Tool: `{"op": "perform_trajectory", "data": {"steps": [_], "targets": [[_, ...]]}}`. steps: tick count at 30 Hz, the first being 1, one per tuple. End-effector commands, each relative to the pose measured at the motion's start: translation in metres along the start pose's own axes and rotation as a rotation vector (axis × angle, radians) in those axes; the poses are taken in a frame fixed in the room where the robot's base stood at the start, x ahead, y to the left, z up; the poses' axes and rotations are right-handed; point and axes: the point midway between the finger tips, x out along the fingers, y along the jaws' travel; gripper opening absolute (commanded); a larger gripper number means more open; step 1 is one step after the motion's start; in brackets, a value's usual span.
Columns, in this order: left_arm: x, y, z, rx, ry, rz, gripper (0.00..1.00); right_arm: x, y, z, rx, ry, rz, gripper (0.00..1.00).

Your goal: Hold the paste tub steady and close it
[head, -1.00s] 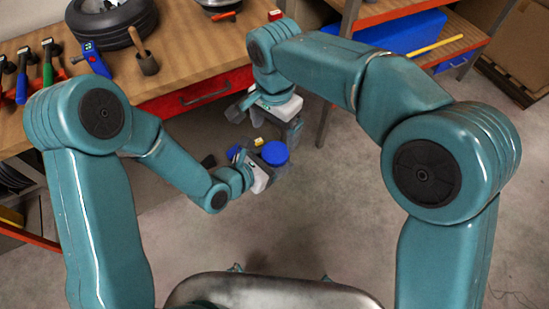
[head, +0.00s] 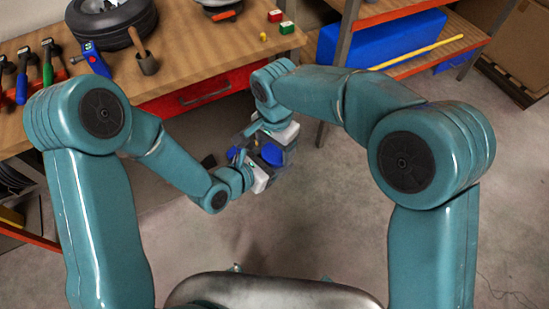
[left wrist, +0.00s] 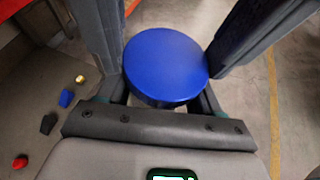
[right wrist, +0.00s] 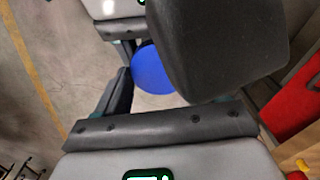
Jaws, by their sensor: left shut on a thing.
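The paste tub shows mainly as its round blue lid (left wrist: 165,65) in the left wrist view; it also shows in the head view (head: 272,154) and the right wrist view (right wrist: 152,70). The tub body is hidden beneath. My left gripper (left wrist: 163,98) is shut on the tub below the lid. My right gripper (right wrist: 165,78) is open above the tub, its fingers apart with the lid between them in view. I cannot tell whether they touch the lid or whether it is fully seated.
A workbench with a red drawer (head: 205,92) stands behind, carrying a tyre (head: 112,22), hammers and small blocks. A shelf with a blue bin (head: 385,42) is at the right. Small coloured pieces (left wrist: 66,98) lie to the left in the left wrist view.

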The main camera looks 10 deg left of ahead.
Motion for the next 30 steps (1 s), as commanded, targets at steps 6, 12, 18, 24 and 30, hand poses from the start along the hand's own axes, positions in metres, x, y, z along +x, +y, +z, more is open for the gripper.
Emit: {"op": "perform_trajectory", "data": {"steps": [6,12,18,24,30], "targets": [[0.0,0.0,0.001,0.0,-0.001,0.001,0.0,0.0,0.0,0.0,0.0,0.0,0.001,0.86],[0.0,0.0,0.001,0.0,-0.001,0.001,0.0,0.0,0.0,0.0,0.0,0.0,0.0,0.95],[0.0,0.0,0.001,0.0,-0.001,0.001,0.0,-0.009,-0.001,0.0,0.0,0.001,-0.002,0.95],[0.0,0.0,0.001,0.0,-0.001,0.001,0.0,-0.036,-0.001,0.0,-0.001,0.001,-0.003,0.95],[0.0,0.0,0.001,0.0,-0.001,0.001,0.0,-0.046,0.0,0.0,0.0,0.0,0.0,0.95]]}}
